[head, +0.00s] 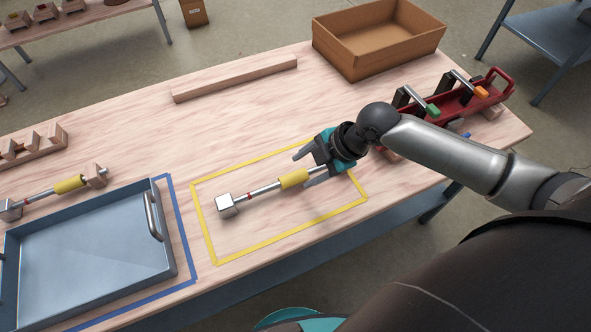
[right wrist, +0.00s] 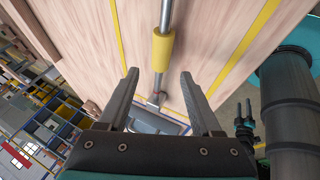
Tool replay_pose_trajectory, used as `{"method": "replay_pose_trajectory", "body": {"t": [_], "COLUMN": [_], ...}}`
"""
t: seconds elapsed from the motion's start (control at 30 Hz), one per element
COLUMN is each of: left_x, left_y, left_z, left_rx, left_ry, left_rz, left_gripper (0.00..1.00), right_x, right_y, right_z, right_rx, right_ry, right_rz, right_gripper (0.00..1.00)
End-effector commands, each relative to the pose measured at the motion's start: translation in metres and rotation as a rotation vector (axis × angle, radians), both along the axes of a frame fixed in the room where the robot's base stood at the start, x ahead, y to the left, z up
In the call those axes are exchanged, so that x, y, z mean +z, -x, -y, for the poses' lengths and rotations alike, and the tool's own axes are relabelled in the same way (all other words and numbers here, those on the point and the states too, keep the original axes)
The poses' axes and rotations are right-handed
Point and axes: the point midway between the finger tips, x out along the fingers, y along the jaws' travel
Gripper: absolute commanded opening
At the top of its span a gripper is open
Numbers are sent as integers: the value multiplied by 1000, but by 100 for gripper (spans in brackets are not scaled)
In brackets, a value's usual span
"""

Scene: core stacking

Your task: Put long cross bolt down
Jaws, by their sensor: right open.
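A long bolt with a yellow sleeve (head: 294,179), a thin red band and a silver block at its left end (head: 227,205) lies inside a yellow-taped rectangle (head: 209,236) on the wooden table. My right gripper (head: 310,169) is open at the bolt's right end, its fingers on either side of the bar near the sleeve. In the right wrist view, the bolt's yellow sleeve (right wrist: 163,50) lies ahead of the open fingertips, with a gap on both sides. The bolt's right end is hidden by my gripper.
A similar yellow-sleeved bolt (head: 70,185) rests on wooden supports behind a blue-grey tray (head: 165,215) at left. A wooden bar (head: 235,80) and a cardboard box (head: 375,55) are at the back. A red tray with clamps (head: 500,85) stands right, behind my arm.

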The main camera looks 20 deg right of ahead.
Motion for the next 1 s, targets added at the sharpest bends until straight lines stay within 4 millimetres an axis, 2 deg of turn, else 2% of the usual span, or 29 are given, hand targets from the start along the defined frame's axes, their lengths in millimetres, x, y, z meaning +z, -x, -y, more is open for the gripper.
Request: {"method": "replay_pose_trajectory", "body": {"t": [0.1, 0.33, 1.0], "left_x": [7, 11, 11], "left_y": [0, 0, 0], "left_z": [0, 0, 0], "left_rx": [0, 0, -1], "left_ry": [0, 0, 1], "left_rz": [0, 0, 0], "left_gripper": [50, 50, 50], "right_x": [20, 38, 41], "right_y": [8, 16, 17], "right_z": [9, 17, 19], "right_rx": [2, 0, 0], "right_ry": [3, 0, -1], "right_rz": [-1, -1, -1], "right_gripper": [66, 66, 66]}}
